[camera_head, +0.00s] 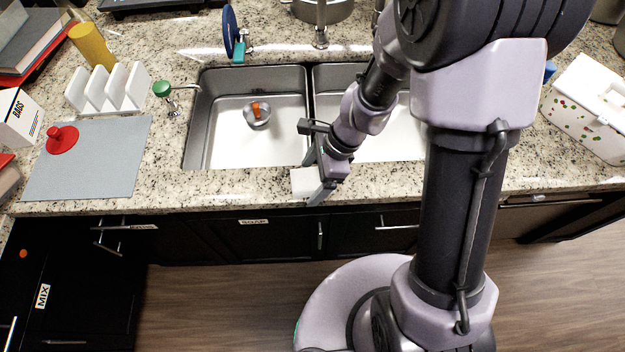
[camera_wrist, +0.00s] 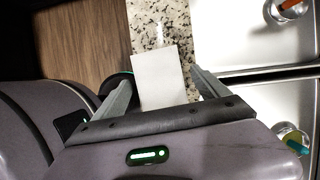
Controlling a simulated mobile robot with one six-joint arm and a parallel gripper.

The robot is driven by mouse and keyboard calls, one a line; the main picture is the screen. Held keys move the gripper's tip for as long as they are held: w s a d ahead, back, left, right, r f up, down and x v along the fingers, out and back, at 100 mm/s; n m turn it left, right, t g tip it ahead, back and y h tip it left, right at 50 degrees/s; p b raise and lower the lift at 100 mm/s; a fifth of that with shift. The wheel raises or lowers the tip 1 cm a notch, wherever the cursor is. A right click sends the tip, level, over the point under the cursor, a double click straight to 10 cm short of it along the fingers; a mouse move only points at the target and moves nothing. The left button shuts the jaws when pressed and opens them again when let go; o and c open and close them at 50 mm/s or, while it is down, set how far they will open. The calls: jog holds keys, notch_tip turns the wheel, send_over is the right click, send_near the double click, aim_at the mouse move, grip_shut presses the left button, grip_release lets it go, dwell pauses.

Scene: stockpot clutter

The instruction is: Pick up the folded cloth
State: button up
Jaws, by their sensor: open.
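The folded cloth (camera_head: 303,182) is a flat white rectangle on the speckled counter strip in front of the sink. It also shows in the wrist view (camera_wrist: 160,75), lying between the two fingers with a gap on each side. My gripper (camera_head: 313,180) is open and empty, low over the counter at the cloth. In the wrist view its fingers (camera_wrist: 163,88) stand to the left and right of the cloth. In the head view my gripper hides the cloth's right part. I cannot tell how far the fingertips are above the counter.
A double steel sink (camera_head: 200,120) lies just behind the cloth, with an orange-and-steel item (camera_head: 258,113) in its left basin. A grey mat (camera_head: 90,165) with a red lid (camera_head: 62,139) and a white rack (camera_head: 108,90) are left. A white patterned box (camera_head: 590,110) is right.

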aim_at(305, 179)
jog(key=shift+f, duration=0.2)
jog(key=c, duration=1.5)
jog(key=shift+r, duration=0.15)
notch_tip(305, 179, up, 4)
jog(key=shift+r+p, duration=0.15)
jog(key=shift+p, duration=1.05)
jog(key=s+d, duration=0.3)
jog(key=d, duration=0.1)
jog(key=s+d, duration=0.7)
jog(key=d, duration=0.1)
jog(key=shift+s+r+p, duration=0.3)
jog(key=shift+s+r, duration=0.05)
jog(key=shift+r, duration=0.05)
